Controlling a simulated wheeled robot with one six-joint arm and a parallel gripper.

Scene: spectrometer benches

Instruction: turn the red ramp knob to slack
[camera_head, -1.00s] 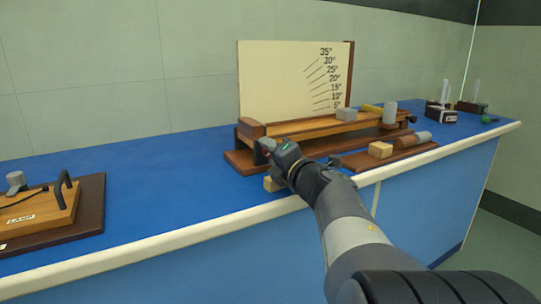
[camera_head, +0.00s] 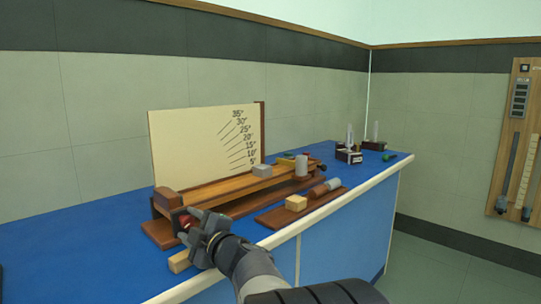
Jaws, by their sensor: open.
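The wooden ramp (camera_head: 238,187) lies on its brown base on the blue bench, in front of a cream angle board (camera_head: 196,148) marked 5° to 35°. A red knob (camera_head: 186,220) shows at the ramp's near left end, partly hidden by my gripper. My gripper (camera_head: 188,227) is open, with its fingers at the red knob. I cannot tell whether they touch it. The knob's pointer and any slack marking cannot be read from here.
A brown tray (camera_head: 272,217) in front holds a wooden block (camera_head: 296,203) and cylinders. A small wooden block (camera_head: 180,262) lies below my gripper. A panel (camera_head: 519,140) hangs on the right wall.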

